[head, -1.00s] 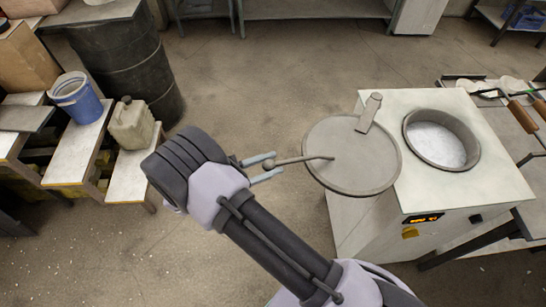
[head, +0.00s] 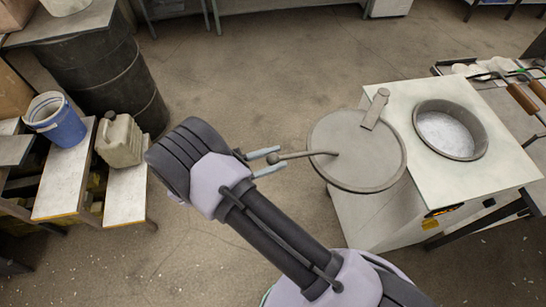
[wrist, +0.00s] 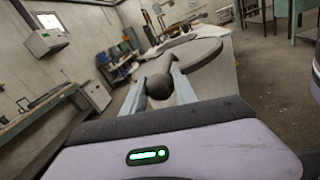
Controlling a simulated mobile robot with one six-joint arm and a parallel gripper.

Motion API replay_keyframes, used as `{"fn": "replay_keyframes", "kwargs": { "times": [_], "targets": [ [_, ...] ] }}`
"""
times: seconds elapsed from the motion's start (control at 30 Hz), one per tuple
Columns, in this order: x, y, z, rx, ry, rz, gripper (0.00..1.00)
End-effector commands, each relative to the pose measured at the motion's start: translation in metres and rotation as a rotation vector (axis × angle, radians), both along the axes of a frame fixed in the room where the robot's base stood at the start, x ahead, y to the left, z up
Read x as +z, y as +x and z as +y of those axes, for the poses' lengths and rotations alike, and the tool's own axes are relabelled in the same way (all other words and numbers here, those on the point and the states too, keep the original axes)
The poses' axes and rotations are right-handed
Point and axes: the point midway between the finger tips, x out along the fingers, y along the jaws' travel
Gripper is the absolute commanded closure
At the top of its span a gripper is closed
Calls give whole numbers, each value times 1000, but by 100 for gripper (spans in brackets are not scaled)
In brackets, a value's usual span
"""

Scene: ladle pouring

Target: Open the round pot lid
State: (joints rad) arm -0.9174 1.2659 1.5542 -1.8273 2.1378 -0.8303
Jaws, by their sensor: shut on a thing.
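The round grey pot lid (head: 345,165) lies swung aside to the left of the pot (head: 476,153), joined to the white housing's top by a hinge arm (head: 375,110). The pot's mouth is uncovered and shows pale contents. A bent rod handle (head: 315,153) runs left from the lid to a round knob. My gripper (head: 270,161) is shut on this knob, left of the lid. In the wrist view the dark knob (wrist: 160,87) sits between the two fingers, with the lid (wrist: 190,52) beyond it.
The white housing (head: 480,190) stands at right, beside a table with wooden-handled tools (head: 524,97). The floor between is clear.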

Motion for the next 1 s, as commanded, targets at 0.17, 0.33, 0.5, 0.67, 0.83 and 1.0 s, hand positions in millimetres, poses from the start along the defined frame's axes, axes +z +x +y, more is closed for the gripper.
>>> {"fn": "replay_keyframes", "kwargs": {
  "times": [0.17,0.33,0.5,0.67,0.83,1.0],
  "targets": [
    [0,0,-1,-2,0,0,54],
    [0,0,-1,-2,0,0,46],
    [0,0,0,-2,0,0,46],
    [0,0,1,-1,1,-1,46],
    [1,-9,22,2,1,-3,46],
    [0,-29,67,2,2,-3,46]
  ]
}}
